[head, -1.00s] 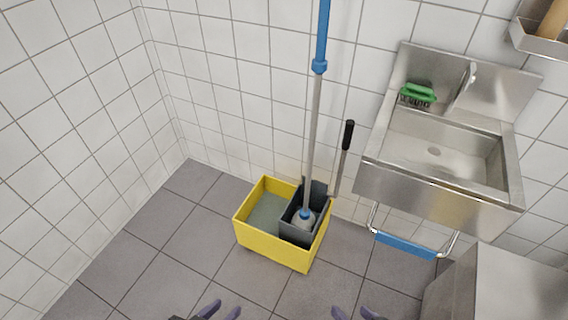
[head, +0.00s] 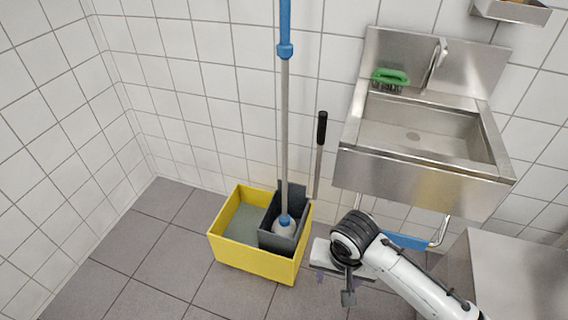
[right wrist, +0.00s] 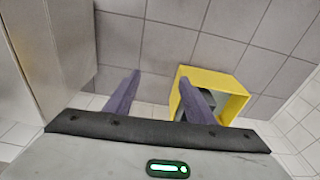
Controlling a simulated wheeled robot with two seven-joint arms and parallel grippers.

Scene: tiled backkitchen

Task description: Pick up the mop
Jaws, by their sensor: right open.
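The mop (head: 285,125) stands upright in the head view, with a grey pole, a blue upper grip and a blue-and-white head. Its head sits in the dark grey wringer compartment (head: 268,240) of a yellow bucket (head: 250,262) on the floor. The top of the pole is cut off by the frame. My right gripper (right wrist: 160,78) is open and empty, its two purple fingers apart. In the head view it is low, to the right of the bucket and apart from the mop pole. The right wrist view shows the yellow bucket (right wrist: 240,85) beyond the fingers. My left gripper is out of view.
A steel sink (head: 420,135) with a green brush (head: 390,76) hangs on the wall at right. A black-handled lever (head: 321,130) rises beside the bucket. A steel cabinet (head: 510,270) stands at lower right. The floor left of the bucket is clear.

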